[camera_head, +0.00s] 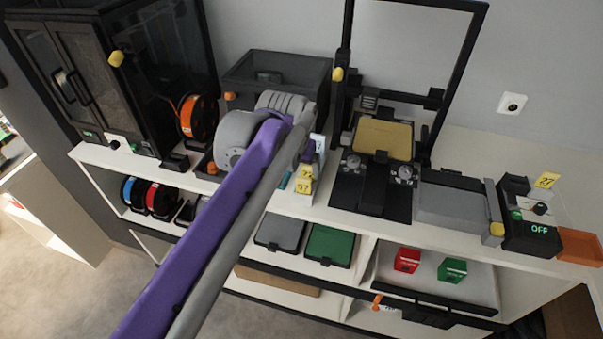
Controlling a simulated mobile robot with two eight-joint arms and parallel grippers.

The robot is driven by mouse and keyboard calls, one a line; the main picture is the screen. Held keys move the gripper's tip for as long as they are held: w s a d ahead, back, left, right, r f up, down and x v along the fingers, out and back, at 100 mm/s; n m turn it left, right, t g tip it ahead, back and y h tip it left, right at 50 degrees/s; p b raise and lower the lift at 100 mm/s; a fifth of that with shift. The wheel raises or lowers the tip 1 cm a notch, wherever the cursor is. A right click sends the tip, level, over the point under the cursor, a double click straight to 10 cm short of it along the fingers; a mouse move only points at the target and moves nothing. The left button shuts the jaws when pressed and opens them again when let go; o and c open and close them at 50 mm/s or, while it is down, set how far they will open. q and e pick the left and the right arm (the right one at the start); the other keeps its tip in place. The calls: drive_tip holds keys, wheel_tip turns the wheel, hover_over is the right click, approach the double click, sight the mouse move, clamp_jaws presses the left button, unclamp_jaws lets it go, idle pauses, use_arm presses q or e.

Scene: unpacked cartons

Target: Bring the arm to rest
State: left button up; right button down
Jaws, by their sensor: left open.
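My left arm, purple and grey, comes in from the bottom left and reaches up over the shelf unit to its top surface. Its grey rounded joints are near the picture's middle. My left gripper (308,158) is at the far end, largely hidden behind the arm's own links. It is open, and I see nothing held in it. It appears close to small yellow number tags (303,180) on the top surface; I cannot tell whether it touches them. My right gripper is not in view.
A 3D printer (384,139) with a tall black frame stands right of the arm. A dark cabinet (75,80) and an orange spool (198,118) are left. A control box (530,235) reading OFF is far right. Lower shelves hold spools, a green tray (330,245) and red and green boxes.

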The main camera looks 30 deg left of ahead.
use_arm(q)
drive_tip(key=shift+s+r, duration=0.15)
drive_tip(key=shift+r, duration=0.25)
drive_tip(key=shift+s+d, duration=0.1)
drive_tip(key=s+d+f+m+p, duration=0.1)
drive_tip(key=s+d+f, duration=0.3)
drive_tip(key=s, duration=0.4)
drive_tip(key=s+d+f+m+t+h+p, duration=0.1)
drive_tip(key=s+d+f+p, duration=0.1)
drive_tip(key=s+d+f, duration=0.3)
drive_tip(key=s+f, duration=0.2)
drive_tip(key=s, duration=0.1)
drive_tip(key=shift+f, duration=0.3)
